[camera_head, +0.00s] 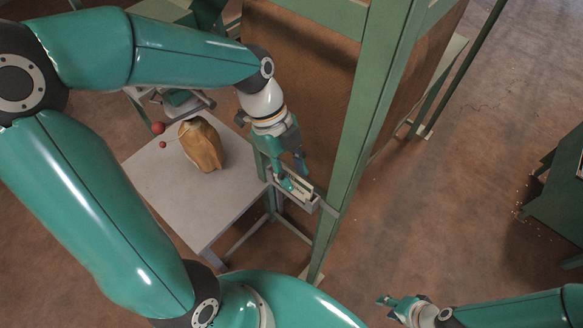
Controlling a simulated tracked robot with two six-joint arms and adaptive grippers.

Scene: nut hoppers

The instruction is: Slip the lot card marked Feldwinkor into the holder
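A small grey metal holder (312,206) is fixed beside a green post. A pale card-like piece (300,186) shows at the holder, partly hidden by my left gripper; any marking on it is too small to read. My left gripper (292,178) points down right at the holder, its fingertips overlapping it in the picture. I cannot tell whether the fingers grip the card or whether the card sits inside the holder. My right gripper (386,300) is low in the picture, over the floor and away from the holder; nothing shows in it.
A pale table (215,215) beside the holder carries a tan sack (200,143) and red balls (158,128). A large brown-sided hopper (300,65) in a green frame (362,120) stands behind. Another green unit (558,195) is at the right. Brown floor between is open.

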